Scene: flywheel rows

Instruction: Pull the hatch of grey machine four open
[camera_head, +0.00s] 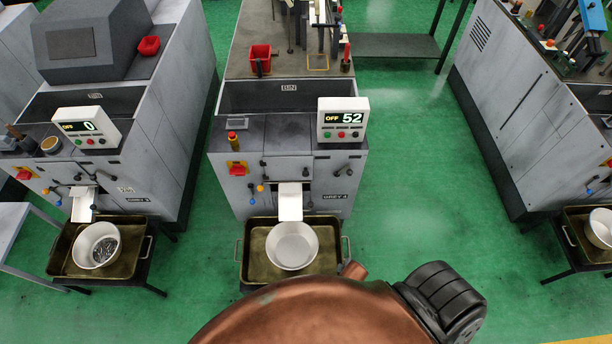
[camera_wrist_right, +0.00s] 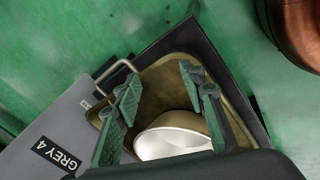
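Grey machine four (camera_head: 325,180) stands in the middle of the head view, labelled GREY 4, with a panel (camera_head: 343,119) reading OFF 52. A white chute (camera_head: 290,203) slopes from a recess in its front. I cannot tell for certain which front part is the hatch, or whether it is open. In the right wrist view my right gripper (camera_wrist_right: 158,82) is open and empty, its fingers over a tray (camera_wrist_right: 163,92) with a white bowl (camera_wrist_right: 172,138). The machine's GREY 4 label (camera_wrist_right: 57,154) shows at lower left, apart from the fingers. My left gripper is out of view.
At the machine's foot, the tray (camera_head: 256,268) holds an empty white bowl (camera_head: 292,246). Left stands another grey machine (camera_head: 150,165) with a bowl of metal parts (camera_head: 97,245). Another machine (camera_head: 520,110) stands at right. Green floor (camera_head: 410,180) between them is clear.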

